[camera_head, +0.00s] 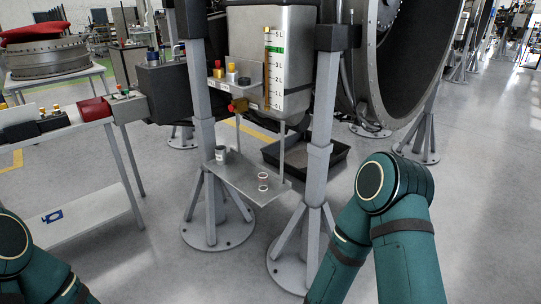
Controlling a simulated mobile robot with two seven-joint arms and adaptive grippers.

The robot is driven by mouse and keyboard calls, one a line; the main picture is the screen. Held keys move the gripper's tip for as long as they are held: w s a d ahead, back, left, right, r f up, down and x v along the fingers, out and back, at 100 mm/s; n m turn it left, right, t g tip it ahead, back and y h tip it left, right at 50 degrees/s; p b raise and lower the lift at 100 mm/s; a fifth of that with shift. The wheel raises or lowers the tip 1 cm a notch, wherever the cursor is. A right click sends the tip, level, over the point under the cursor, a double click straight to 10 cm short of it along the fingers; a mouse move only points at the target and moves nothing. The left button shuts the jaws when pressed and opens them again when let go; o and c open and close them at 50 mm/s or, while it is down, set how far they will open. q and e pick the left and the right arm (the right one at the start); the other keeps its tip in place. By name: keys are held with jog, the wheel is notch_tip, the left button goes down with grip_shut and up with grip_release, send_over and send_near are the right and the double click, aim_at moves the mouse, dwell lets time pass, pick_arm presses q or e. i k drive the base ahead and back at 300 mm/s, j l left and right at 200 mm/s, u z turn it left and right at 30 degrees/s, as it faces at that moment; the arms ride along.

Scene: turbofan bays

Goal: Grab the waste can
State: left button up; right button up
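Two small can-like containers stand upright on a low grey shelf (235,180) between two support stands. The grey one with a pale label (220,154) is at the shelf's back left. My teal arms show at the lower left and lower right, but both grippers are outside the picture. Nothing touches either container.
A tank with a litre scale (275,70) hangs above the shelf. Grey stand legs (205,100) (320,150) flank it. A black tray (305,155) lies on the floor behind. A workbench (85,115) stands at left. The floor in front is clear.

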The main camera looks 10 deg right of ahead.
aim_at(221, 154)
jog(key=i+z, duration=0.15)
jog(key=z, duration=0.7)
jog(key=i+j+z, duration=0.45)
jog(key=j+z, duration=0.2)
jog(key=j, duration=0.15)
jog(key=i+j, duration=0.15)
jog(key=j, duration=0.2)
jog(key=i+j+z, duration=0.15)
jog(key=j, duration=0.2)
jog(key=i+j, duration=0.1)
jog(key=j, duration=0.25)
jog(key=i+j+z, duration=0.15)
jog(key=j, duration=0.25)
jog(key=i+j, duration=0.1)
jog(key=j, duration=0.25)
